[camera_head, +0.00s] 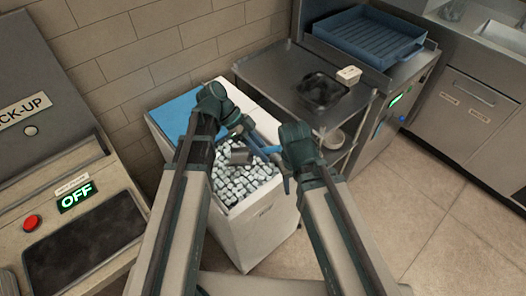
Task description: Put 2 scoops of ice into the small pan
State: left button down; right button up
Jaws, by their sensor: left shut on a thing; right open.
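Many pale ice cubes (235,186) fill the open part of a white ice bin (258,228) in front of the wall. My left gripper (246,130) is over the bin, shut on what looks like the handle of a scoop. A grey scoop (239,156) hangs just above the ice or touches it; its contents cannot be made out. My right gripper (280,166) is open at the bin's right side, with nothing seen in it. A black pan (320,92) sits on the metal table (277,76) behind right, and a small white container (349,75) stands beside it; which is the small pan is unclear.
A blue lid (172,112) covers the bin's left back part. A blue tray (368,36) rests on the counter unit at the back right. A pale bowl (334,139) is on the lower shelf. A machine with a red button (32,221) stands left. Floor at right is clear.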

aim_at(251, 162)
pick_arm(q)
jog(key=shift+h, duration=0.3)
jog(key=f+b, duration=0.2)
jog(key=a+f+b, duration=0.1)
jog(key=f+b, duration=0.4)
jog(key=shift+w+a, duration=0.15)
jog(key=shift+a, duration=0.25)
jog(key=shift+a+f, duration=0.3)
jog(key=shift+a, duration=0.45)
jog(key=shift+a+y+p, duration=0.25)
jog(key=shift+y+p, duration=0.05)
jog(key=shift+y, duration=0.2)
jog(key=shift+d+r+y+p, duration=0.1)
jog(key=shift+r+y+p, duration=0.3)
jog(key=shift+p, duration=0.5)
jog(key=shift+y, duration=0.6)
jog(key=d+r+p, duration=0.1)
jog(key=p, duration=0.1)
jog(key=r+p, duration=0.2)
jog(key=d+r+p, duration=0.1)
jog(key=r+p, duration=0.1)
jog(key=shift+d, duration=0.35)
jog(key=shift+d+r+p, duration=0.45)
jog(key=shift+r+p, duration=0.05)
jog(key=shift+p, duration=0.4)
jog(key=shift+s+d+r+y+p, duration=0.2)
jog(key=shift+d+r+y+p, duration=0.4)
jog(key=shift+d+p, duration=0.25)
jog(key=shift+d, duration=0.1)
